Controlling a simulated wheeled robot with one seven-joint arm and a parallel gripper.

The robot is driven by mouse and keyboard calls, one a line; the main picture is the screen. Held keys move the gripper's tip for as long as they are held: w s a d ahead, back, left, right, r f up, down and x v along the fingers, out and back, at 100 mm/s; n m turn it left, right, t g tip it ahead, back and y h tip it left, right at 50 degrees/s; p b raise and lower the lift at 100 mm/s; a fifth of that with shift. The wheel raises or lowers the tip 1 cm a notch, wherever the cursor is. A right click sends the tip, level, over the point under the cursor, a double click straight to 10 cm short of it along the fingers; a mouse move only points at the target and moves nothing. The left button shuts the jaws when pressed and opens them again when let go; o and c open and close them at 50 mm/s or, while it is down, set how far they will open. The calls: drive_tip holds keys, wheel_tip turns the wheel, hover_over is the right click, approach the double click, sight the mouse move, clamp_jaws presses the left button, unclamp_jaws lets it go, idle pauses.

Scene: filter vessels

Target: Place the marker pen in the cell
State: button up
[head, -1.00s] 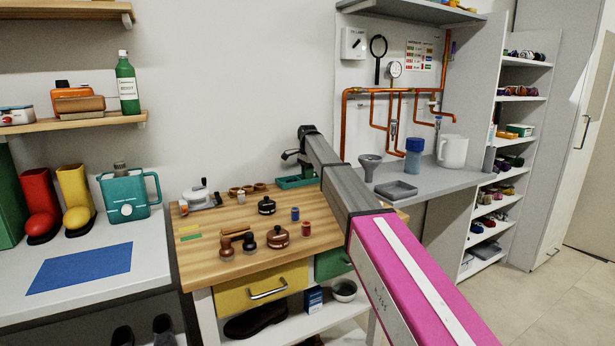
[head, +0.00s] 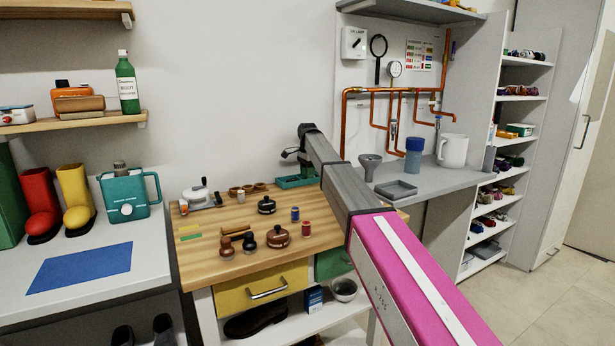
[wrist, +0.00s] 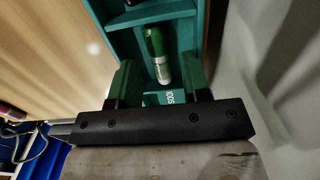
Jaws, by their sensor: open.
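A green cylinder with a silver end (wrist: 157,55), which looks like the marker pen, lies in a narrow compartment, or cell, of the teal tray (wrist: 199,30) in the wrist view. My gripper (wrist: 158,82) is open, with one finger on each side of the silver end and visible gaps between. In the head view, the teal tray (head: 293,184) sits at the back right of the wooden worktop, and my gripper (head: 291,154) is just above it. The pen cannot be made out in the head view.
The wooden worktop (head: 215,258) holds several small jars, spools and brown-handled tools left of the tray. The wall is close behind. A grey bench (head: 433,180) with a funnel and blue-topped jar stands to the right.

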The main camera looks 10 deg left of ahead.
wheel_tip(320, 180, up, 11)
idle(0.3)
drive_tip(key=shift+f, duration=0.1)
